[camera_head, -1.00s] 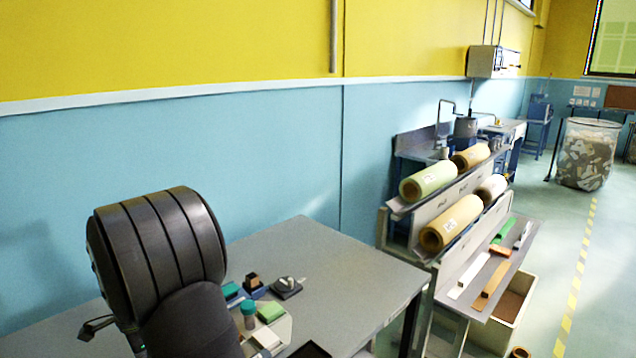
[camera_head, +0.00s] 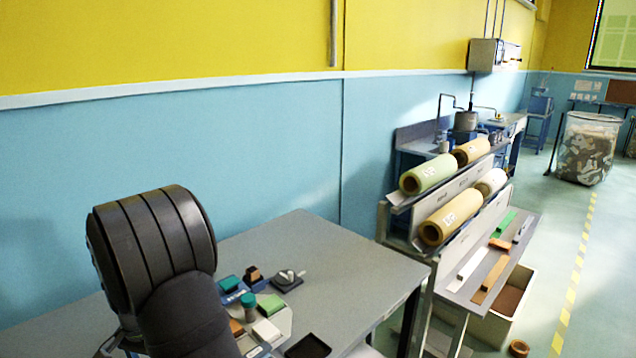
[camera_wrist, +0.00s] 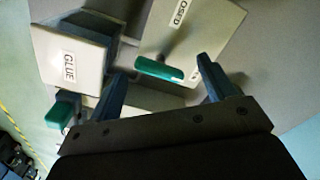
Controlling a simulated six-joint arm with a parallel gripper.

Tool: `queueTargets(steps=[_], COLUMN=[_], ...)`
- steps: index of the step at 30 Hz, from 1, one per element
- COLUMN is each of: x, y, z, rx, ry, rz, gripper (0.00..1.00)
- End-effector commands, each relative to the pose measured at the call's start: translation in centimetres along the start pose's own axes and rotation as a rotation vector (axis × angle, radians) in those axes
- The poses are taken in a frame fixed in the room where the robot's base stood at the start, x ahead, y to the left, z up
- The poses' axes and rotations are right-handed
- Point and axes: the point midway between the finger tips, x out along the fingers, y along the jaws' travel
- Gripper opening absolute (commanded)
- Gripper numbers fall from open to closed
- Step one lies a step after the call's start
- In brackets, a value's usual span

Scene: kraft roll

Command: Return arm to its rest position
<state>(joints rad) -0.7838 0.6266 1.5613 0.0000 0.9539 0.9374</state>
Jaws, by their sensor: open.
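My arm fills the lower left of the head view, bent over the grey table (camera_head: 340,245); its gripper end is hidden there or cut off. In the wrist view my gripper (camera_wrist: 162,75) is open, with its two blue-grey fingers apart. A green handle (camera_wrist: 160,69) on a pale plate (camera_wrist: 200,30) shows between and beyond the fingertips. I cannot tell how far it is from them. Nothing appears held.
A box labelled GLUE (camera_wrist: 75,55) and a green-topped item (camera_wrist: 63,110) lie left in the wrist view. Small items, including a green block (camera_head: 270,304) and dark tray (camera_head: 308,347), sit beside my arm. A rack of paper rolls (camera_head: 450,217) stands right; the table's back right is clear.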

Motion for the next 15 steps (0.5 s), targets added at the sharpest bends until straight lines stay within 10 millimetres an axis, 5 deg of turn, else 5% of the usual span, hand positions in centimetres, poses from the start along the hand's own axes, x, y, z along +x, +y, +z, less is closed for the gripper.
queueTargets(steps=[15], x=[-0.01], y=[0.00], z=[0.00], rx=[-0.415], ry=[0.000], rz=[0.000], gripper=[0.76])
